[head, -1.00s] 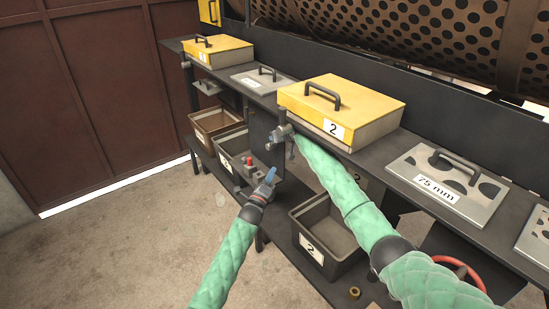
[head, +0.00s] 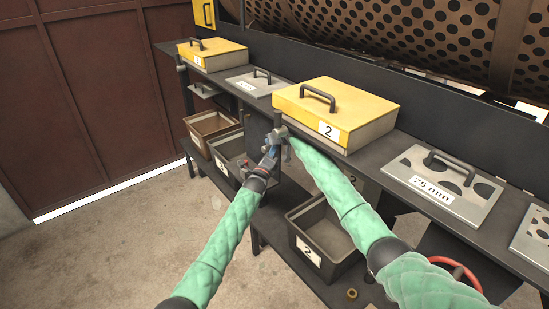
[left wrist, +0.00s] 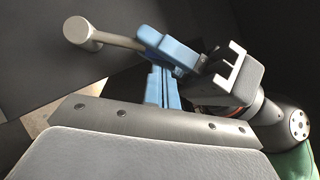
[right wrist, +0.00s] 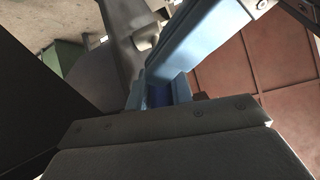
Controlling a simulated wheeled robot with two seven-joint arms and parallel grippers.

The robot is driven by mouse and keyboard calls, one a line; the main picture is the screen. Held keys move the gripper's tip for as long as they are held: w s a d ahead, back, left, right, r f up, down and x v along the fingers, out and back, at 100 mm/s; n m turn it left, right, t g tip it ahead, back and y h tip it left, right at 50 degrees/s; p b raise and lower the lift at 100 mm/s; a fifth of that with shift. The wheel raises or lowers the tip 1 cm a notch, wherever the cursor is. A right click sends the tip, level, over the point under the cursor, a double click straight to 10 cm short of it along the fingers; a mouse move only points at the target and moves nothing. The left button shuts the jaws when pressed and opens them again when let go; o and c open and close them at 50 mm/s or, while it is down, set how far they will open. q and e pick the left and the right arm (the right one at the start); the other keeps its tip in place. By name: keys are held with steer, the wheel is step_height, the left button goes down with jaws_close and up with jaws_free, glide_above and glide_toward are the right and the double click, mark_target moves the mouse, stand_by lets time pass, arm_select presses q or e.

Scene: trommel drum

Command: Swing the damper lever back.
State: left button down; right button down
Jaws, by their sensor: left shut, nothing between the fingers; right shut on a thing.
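The damper lever is a grey rod with a round knob (left wrist: 82,32), seen in the left wrist view. My right gripper (head: 281,135) is shut on the rod, its blue fingers (left wrist: 168,50) across it below the knob. In the head view this spot lies under the shelf edge, by the yellow box, and the lever is mostly hidden by my grippers. My left gripper (head: 271,151) is shut and empty, just beside the right one. Its blue fingers (left wrist: 160,90) point up towards the right gripper's fingers; I cannot tell whether they touch.
A yellow-lidded box marked 2 (head: 350,108) stands on the shelf just above the grippers. A 75 mm screen plate (head: 412,165) lies to its right. Dark bins, one marked 2 (head: 308,251), stand below. A red wheel (head: 455,268) is at lower right. The floor at left is clear.

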arm_select(q)
steer(key=shift+w+r, duration=0.2)
arm_select(e)
steer(key=shift+r, duration=0.1)
arm_select(q)
steer(key=shift+a, duration=0.1)
steer(key=shift+w+a+r+n, duration=0.4)
steer(key=shift+w+r, duration=0.2)
arm_select(e)
steer(key=shift+f, duration=0.2)
steer(key=c, duration=1.3)
jaws_free()
steer(key=shift+f, duration=0.1)
arm_select(q)
steer(key=shift+r, duration=0.15)
arm_select(e)
steer(key=shift+o, duration=0.2)
steer(key=shift+d, duration=0.1)
steer(key=shift+s, duration=0.1)
